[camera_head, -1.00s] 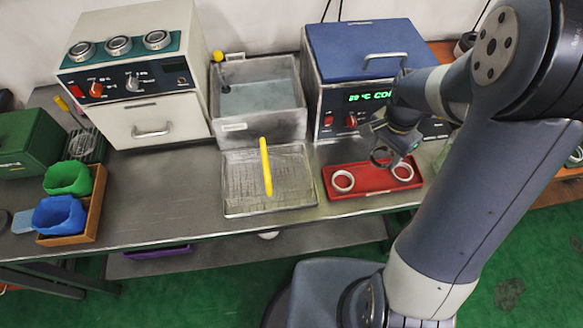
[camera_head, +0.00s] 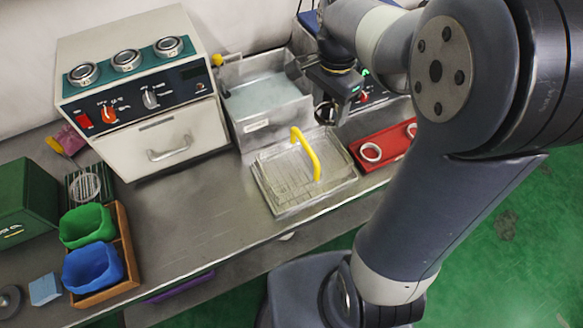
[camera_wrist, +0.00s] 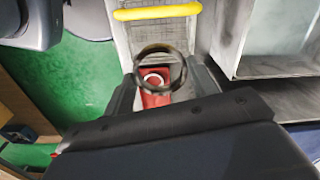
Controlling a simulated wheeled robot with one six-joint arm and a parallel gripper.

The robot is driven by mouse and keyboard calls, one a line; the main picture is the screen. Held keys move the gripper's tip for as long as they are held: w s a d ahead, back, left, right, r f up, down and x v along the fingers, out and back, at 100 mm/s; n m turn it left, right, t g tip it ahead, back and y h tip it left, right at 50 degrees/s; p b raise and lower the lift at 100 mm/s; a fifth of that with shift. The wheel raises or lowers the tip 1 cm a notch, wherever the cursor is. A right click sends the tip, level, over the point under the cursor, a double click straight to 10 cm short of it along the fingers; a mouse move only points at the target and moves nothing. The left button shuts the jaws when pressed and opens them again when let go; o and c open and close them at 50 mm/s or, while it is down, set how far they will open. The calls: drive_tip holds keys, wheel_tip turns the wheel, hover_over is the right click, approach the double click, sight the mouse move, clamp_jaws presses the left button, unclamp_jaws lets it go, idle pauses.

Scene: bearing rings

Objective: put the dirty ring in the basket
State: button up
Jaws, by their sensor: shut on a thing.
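The dirty ring is a dark, brownish ring (camera_wrist: 160,47), held upright between the fingertips of my gripper (camera_wrist: 161,82) in the wrist view. In the head view my gripper (camera_head: 328,110) hangs in front of the basin, just above and beyond the basket's back right corner. The ring there is small and partly hidden by the gripper. The basket is a shallow wire basket (camera_head: 275,180) with a yellow arched handle (camera_head: 306,152), and it looks empty. In the wrist view its mesh (camera_wrist: 125,40) and yellow handle (camera_wrist: 157,12) lie at the top, beyond the ring.
A red tray (camera_head: 385,147) with pale rings (camera_head: 371,152) stands right of the basket. A grey basin of liquid (camera_head: 262,100) is behind it. A cream machine (camera_head: 150,95) stands left. Bare bench (camera_head: 195,190) lies between the basket and the wooden crate (camera_head: 124,235) holding green and blue bins.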

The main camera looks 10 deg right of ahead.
sight(321, 161)
wheel_tip(321, 161, down, 18)
drive_tip(key=shift+r+b, duration=0.2)
drive_tip(key=shift+b, duration=0.1)
drive_tip(key=shift+f, duration=0.25)
drive_tip(key=o, duration=1)
drive_tip(key=shift+r, duration=0.15)
wheel_tip(321, 161, up, 12)
drive_tip(key=shift+r, duration=0.15)
